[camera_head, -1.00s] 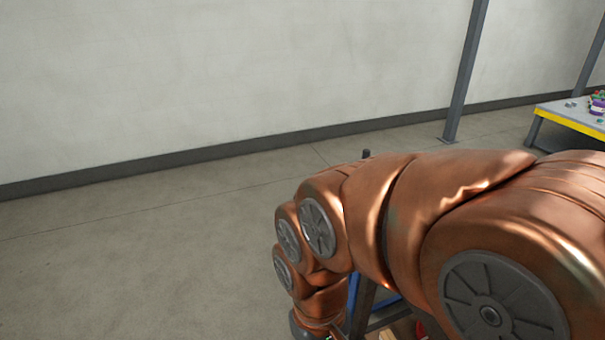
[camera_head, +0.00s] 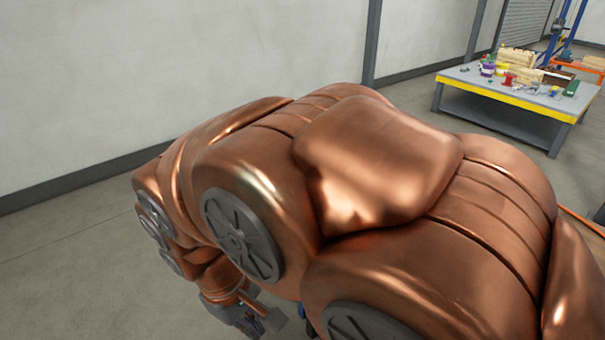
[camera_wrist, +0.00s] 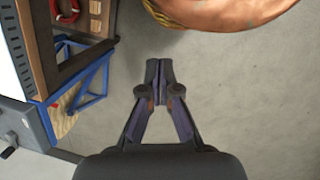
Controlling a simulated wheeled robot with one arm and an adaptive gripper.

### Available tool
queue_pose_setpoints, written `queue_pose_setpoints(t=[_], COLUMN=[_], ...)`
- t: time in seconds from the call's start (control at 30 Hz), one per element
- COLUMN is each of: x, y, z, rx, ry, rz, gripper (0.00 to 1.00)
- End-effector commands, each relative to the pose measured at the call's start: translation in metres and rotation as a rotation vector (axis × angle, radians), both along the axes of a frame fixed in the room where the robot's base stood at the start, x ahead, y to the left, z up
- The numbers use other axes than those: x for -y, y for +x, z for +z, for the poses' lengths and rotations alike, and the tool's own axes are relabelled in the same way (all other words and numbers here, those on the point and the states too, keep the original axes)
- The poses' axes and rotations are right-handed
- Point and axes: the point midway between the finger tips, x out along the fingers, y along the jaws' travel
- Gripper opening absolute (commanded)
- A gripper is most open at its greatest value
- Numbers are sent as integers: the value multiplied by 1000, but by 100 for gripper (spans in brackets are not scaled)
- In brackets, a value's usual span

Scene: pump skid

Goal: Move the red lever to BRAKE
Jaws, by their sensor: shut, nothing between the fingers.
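I see no red lever and no BRAKE marking in either current view. My gripper (camera_wrist: 160,80) is shut and empty over bare floor in the wrist view, its fingertips together. In the head view my gripper (camera_head: 250,318) shows only partly, at the bottom edge below my copper arm. My arm hides much of what lies below and behind it there.
In the wrist view a blue frame (camera_wrist: 92,78) with a wooden-edged unit, a red ring (camera_wrist: 68,10) and a grey box (camera_wrist: 22,122) stand left of my gripper. A yellow-edged table (camera_head: 480,88) with several small objects stands at the back right.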

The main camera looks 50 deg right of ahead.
Motion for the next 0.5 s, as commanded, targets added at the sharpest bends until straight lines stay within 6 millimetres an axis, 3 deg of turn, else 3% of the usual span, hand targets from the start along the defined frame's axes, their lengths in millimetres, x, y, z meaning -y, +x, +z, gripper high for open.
queue_pose_setpoints(t=[0.2,0.5], x=[86,198], y=[38,83], z=[-5,0], rx=[-84,-291], ry=[-213,-464], rz=[93,316], gripper=[0,0])
